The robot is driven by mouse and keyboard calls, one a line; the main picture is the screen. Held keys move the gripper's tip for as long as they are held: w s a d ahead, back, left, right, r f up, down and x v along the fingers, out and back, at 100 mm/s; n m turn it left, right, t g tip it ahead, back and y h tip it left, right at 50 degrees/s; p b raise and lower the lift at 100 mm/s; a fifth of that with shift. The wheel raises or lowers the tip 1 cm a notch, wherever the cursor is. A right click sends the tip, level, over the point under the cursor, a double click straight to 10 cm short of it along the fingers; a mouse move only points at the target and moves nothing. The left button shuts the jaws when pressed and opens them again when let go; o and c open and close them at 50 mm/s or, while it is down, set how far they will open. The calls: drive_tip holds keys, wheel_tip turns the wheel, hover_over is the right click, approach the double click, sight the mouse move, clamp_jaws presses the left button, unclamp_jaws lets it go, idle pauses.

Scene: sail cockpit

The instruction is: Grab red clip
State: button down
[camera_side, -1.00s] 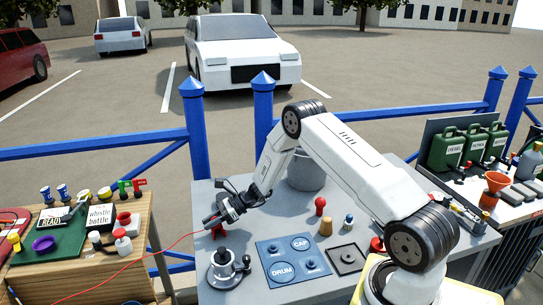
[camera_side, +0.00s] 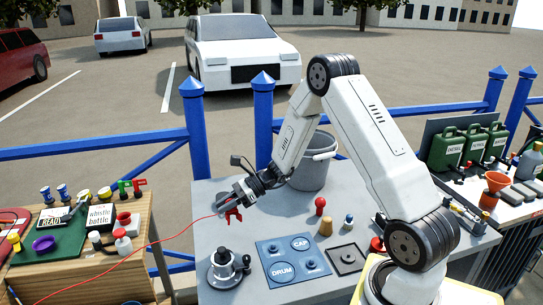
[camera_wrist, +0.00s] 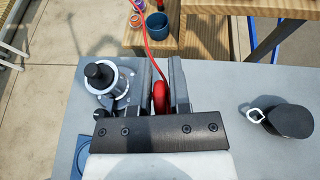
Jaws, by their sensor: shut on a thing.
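The red clip (camera_side: 233,215) is between the fingers of my gripper (camera_side: 228,206), above the back left of the grey table (camera_side: 205,240). In the wrist view the red clip (camera_wrist: 160,97) stands between the two fingers of my gripper (camera_wrist: 163,75), which are shut on it. A thin red line (camera_side: 150,252) runs from the clip off to the lower left. Part of the clip is hidden by the fingers.
A metal winch (camera_side: 226,270) stands at the front left of the table. A grey bucket (camera_side: 316,165) is behind and right of my gripper. A blue panel (camera_side: 290,260), a red peg (camera_side: 320,206) and a wooden peg (camera_side: 326,228) are to the right.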

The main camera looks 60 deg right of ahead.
drive_tip(key=s+r, duration=0.3)
drive_tip(key=s, duration=0.3)
drive_tip(key=shift+s+a, duration=0.3)
drive_tip(key=shift+a, duration=0.15)
idle(0.8)
